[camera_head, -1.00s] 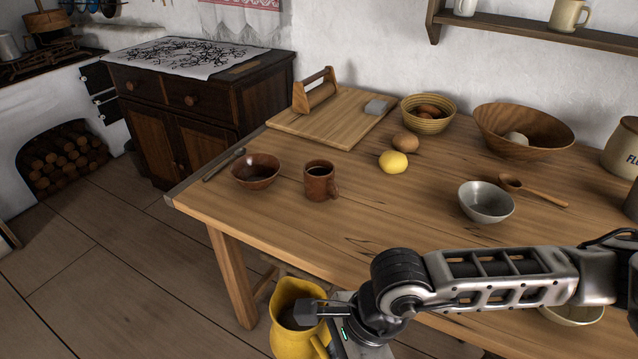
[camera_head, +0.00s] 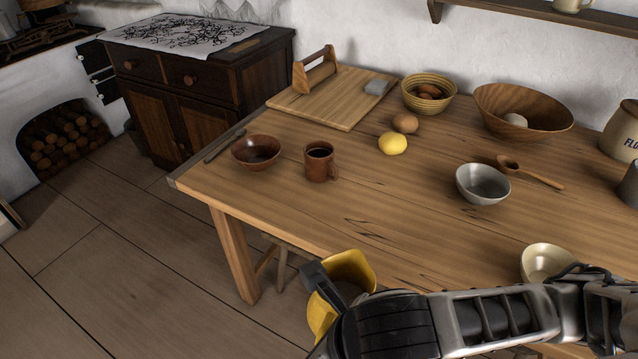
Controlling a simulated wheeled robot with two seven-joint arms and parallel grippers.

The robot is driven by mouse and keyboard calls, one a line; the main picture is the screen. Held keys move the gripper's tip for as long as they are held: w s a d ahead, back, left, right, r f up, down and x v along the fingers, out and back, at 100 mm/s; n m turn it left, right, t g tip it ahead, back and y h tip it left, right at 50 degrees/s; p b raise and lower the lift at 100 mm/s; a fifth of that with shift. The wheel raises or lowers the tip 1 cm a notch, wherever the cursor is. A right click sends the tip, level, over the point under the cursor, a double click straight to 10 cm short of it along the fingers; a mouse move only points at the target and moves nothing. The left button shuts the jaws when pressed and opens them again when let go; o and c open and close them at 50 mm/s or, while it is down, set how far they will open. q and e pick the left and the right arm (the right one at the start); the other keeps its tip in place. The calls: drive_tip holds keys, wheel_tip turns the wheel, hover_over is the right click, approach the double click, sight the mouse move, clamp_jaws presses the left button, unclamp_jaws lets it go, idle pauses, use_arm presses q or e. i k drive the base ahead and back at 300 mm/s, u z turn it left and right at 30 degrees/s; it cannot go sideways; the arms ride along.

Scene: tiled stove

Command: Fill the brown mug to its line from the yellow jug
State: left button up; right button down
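The brown mug (camera_head: 318,165) stands upright on the wooden table, handle to the right, between a brown bowl and a lemon. Its inside looks dark; I cannot make out a line or how full it is. The yellow jug (camera_head: 352,268) is in the air off the table's front edge, below and to the right of the mug in the picture, and clear of it. My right gripper (camera_head: 319,277) is shut on the jug; my own arm hides much of the jug and the exact grip. The jug's contents are not clear. My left gripper is not in view.
Near the mug are the brown bowl (camera_head: 257,152), the lemon (camera_head: 392,143) and an egg (camera_head: 405,122). A grey bowl (camera_head: 483,184) and a cream bowl (camera_head: 548,262) stand to the right. The table (camera_head: 300,215) is clear in front of the mug.

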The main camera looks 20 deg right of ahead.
sight(319, 156)
drive_tip(key=i, duration=1)
